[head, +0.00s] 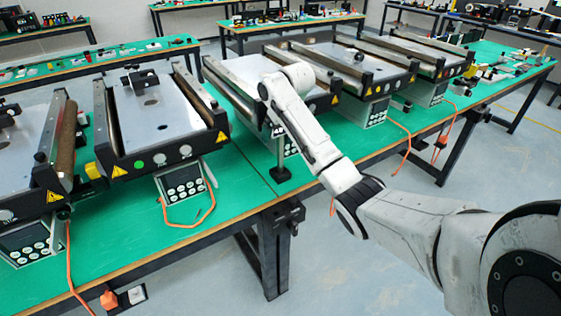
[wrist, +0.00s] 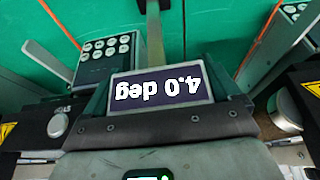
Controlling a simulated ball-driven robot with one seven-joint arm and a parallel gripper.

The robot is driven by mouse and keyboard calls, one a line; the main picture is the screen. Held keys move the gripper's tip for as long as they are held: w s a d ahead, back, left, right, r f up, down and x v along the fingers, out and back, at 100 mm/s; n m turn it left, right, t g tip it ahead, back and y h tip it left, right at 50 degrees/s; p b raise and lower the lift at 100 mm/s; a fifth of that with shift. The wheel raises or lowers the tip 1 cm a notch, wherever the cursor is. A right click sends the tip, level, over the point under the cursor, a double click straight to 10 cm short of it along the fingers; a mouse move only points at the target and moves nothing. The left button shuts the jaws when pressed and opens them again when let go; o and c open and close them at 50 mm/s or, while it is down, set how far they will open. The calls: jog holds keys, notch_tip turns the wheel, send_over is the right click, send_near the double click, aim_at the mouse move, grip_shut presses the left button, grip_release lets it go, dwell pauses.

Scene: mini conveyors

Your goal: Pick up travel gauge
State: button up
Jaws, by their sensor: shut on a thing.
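In the wrist view a box with a dark screen (wrist: 160,88) sits between the jaws of my gripper (wrist: 165,105). The screen reads "4.0 deg" upside down. I take this box to be the travel gauge. My gripper is shut on it, with dark fingers on both sides. A narrow post (wrist: 153,35) shows beyond the box; I cannot tell whether it belongs to it.
Keypad boxes (wrist: 108,50) and (head: 183,183) stand by the conveyors, with orange cables (head: 190,224) on the green table (head: 225,205). Another conveyor (head: 155,115) stands to the left. Round knobs (wrist: 58,124) flank my gripper.

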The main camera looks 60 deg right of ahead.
jog(key=c, duration=0.9)
jog(key=shift+r, duration=0.2)
jog(key=shift+c, duration=0.3)
jog(key=shift+r, duration=0.1)
